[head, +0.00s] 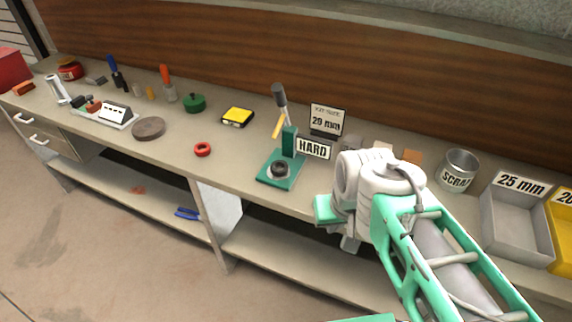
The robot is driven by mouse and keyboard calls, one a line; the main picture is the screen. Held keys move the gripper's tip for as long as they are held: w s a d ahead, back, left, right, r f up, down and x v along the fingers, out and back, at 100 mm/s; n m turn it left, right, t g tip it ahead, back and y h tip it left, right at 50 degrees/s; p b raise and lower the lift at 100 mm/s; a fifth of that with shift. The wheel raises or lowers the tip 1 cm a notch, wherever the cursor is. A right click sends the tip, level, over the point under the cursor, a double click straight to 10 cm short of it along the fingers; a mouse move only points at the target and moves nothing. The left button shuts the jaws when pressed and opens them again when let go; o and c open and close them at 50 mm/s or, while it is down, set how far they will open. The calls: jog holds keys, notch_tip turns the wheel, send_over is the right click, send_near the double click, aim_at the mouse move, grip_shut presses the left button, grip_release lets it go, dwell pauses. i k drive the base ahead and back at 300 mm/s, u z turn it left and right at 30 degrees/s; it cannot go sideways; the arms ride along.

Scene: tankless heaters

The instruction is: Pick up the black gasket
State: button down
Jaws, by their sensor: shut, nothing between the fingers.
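A small dark ring (280,170), which looks like the black gasket, sits on the green base (270,183) of a lever press on the bench. A grey part shows in its middle, and I cannot tell whether the ring is around it or under it. My gripper (325,209) is at the bench's front edge, right of the press and apart from the ring. It is shut and empty, and its fingertips are mostly hidden by my arm.
The press lever (280,98) rises behind the ring, beside a "HARD" sign (314,149) and a "20 mm" card (326,120). A red ring (203,149) lies left on clear bench. A scrap can (459,168) and grey bin (517,228) stand right.

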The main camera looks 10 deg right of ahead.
aim_at(284, 173)
jog(key=u, duration=0.5)
jog(key=k, duration=1.2)
jog(key=u, duration=1.15)
jog(key=i, duration=1.25)
jog(key=z, duration=0.7)
jog(key=i, duration=0.3)
jog(key=z, duration=0.2)
